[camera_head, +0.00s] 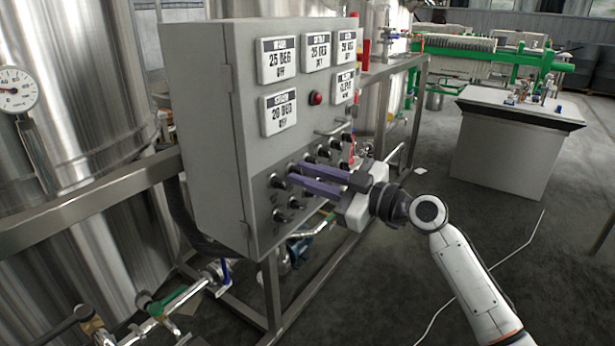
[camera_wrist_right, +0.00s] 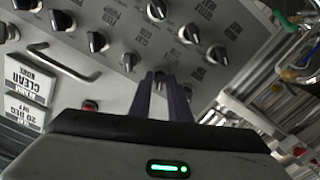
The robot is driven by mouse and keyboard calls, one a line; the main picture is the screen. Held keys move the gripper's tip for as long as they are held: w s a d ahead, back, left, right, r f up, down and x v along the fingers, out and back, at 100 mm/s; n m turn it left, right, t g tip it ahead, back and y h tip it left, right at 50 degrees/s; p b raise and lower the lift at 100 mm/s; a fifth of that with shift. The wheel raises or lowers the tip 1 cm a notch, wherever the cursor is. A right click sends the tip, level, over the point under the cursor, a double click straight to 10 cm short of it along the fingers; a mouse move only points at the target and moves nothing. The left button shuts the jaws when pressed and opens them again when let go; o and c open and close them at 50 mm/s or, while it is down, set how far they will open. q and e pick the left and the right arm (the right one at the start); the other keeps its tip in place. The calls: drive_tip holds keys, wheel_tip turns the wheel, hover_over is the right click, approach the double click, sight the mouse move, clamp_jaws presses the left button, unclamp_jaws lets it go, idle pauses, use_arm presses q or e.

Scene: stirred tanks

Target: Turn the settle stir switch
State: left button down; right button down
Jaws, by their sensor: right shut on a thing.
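The grey control panel (camera_head: 207,135) carries several black switch knobs on its lower front. My right gripper (camera_head: 296,173) reaches in from the right with its purple fingers against the panel face. In the right wrist view my right gripper (camera_wrist_right: 161,78) is shut on a black switch knob (camera_wrist_right: 160,75), which shows only partly between the fingertips. Other knobs, such as this one (camera_wrist_right: 130,61) and this one (camera_wrist_right: 190,33), stand close beside it. The labels are too small or tilted to tell surely which knob is the settle stir switch. My left gripper is not in view.
A red button (camera_head: 316,98) and white display plates (camera_head: 280,113) sit above the knobs. A metal handle (camera_wrist_right: 68,62) sticks out from the panel. Steel tanks (camera_head: 70,200) stand behind it at left. Pipes run below. The floor at right is mostly clear, with a thin cable.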

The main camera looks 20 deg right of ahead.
drive_tip(key=shift+m, duration=1.2)
drive_tip(key=m, duration=0.2)
drive_tip(key=shift+m, duration=1.2)
drive_tip(key=m, duration=0.2)
drive_tip(key=shift+m+p, duration=0.4)
drive_tip(key=shift+m, duration=0.5)
drive_tip(key=c, duration=1.9)
unclamp_jaws()
drive_tip(key=shift+o, duration=0.2)
